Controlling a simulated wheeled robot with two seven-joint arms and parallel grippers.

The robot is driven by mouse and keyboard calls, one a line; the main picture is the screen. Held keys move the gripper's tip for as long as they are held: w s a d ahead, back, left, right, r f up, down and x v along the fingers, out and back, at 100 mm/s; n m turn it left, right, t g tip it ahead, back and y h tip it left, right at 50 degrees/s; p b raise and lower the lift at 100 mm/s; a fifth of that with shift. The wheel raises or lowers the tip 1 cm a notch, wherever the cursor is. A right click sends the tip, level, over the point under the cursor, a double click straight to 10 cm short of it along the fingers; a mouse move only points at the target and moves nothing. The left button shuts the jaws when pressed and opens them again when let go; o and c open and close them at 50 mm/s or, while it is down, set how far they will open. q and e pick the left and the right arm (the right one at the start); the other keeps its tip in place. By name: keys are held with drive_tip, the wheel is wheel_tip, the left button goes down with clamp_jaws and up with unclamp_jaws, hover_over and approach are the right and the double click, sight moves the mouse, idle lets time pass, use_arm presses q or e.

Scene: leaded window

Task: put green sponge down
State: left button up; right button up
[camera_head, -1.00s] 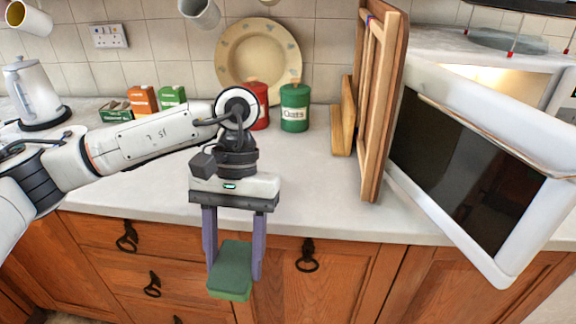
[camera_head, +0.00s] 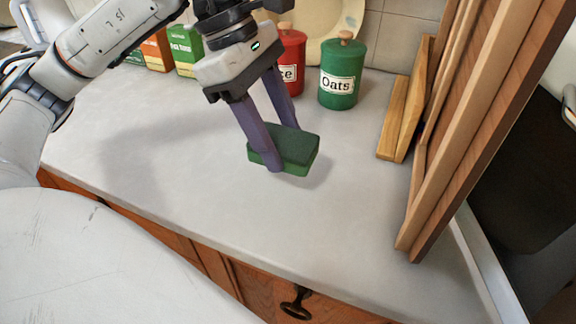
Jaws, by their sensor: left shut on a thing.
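The green sponge (camera_head: 298,146) is a flat dark-green block with a lighter green underside. My left gripper (camera_head: 284,148) comes in from the upper left and is shut on the sponge, one purple finger on its near side and the other on its far side. The sponge is over the pale countertop (camera_head: 200,155), at or just above its surface; I cannot tell whether it touches. A soft shadow lies around it. My right gripper is not in view.
A green oats canister (camera_head: 338,73) and a red canister (camera_head: 291,58) stand behind the sponge. Wooden boards (camera_head: 403,115) and a tall wooden frame (camera_head: 485,130) stand at right. Cartons (camera_head: 184,50) are at the back left. The counter left and front of the sponge is clear.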

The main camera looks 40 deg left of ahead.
use_arm(q)
drive_tip(key=shift+f, duration=3.2)
drive_tip(key=shift+f+b, duration=0.15)
drive_tip(key=shift+b, duration=0.25)
drive_tip(key=o, duration=1.1)
drive_tip(key=shift+r+p, duration=0.3)
drive_tip(key=shift+r, duration=0.1)
drive_tip(key=v, duration=1.1)
drive_tip(key=shift+a+r+p, duration=0.2)
drive_tip(key=shift+r+p, duration=0.1)
drive_tip(key=shift+p, duration=0.1)
